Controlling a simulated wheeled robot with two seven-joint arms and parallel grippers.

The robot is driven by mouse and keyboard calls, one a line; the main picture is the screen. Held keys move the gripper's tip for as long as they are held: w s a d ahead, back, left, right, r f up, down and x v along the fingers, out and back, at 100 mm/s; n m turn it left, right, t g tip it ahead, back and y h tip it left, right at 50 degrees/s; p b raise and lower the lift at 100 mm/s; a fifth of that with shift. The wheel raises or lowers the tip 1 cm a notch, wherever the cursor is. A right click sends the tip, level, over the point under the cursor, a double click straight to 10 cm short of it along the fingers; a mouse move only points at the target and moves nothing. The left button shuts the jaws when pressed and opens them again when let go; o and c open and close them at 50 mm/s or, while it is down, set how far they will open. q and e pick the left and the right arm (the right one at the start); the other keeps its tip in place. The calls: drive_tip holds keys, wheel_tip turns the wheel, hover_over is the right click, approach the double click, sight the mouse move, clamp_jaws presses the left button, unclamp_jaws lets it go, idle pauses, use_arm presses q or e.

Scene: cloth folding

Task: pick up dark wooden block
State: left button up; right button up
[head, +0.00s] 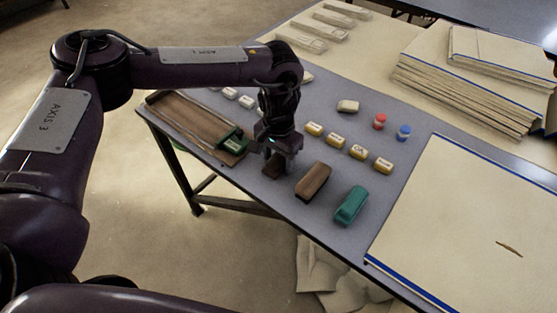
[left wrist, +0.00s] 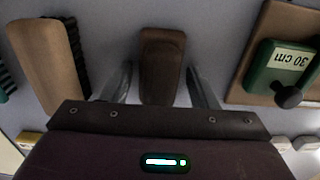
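The dark wooden block (left wrist: 162,62) stands out between the two fingers of my left gripper (left wrist: 162,85) in the left wrist view. The fingers are spread, one on each side, with a gap visible beside the block. In the head view the dark block (head: 274,170) shows just below my left gripper (head: 281,158), which points down at the table; the fingers partly hide it. My right gripper is not in view.
A brown brush (head: 313,181) and a green one (head: 351,206) lie close to the right. A green tool (head: 234,143) rests at the wooden tray (head: 185,122) on the left. Labelled yellow blocks (head: 336,141) stand behind. A cream cloth (head: 460,225) covers the right.

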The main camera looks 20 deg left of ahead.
sight(278, 155)
use_arm(q)
drive_tip(key=c, duration=0.8)
drive_tip(key=shift+r, duration=0.15)
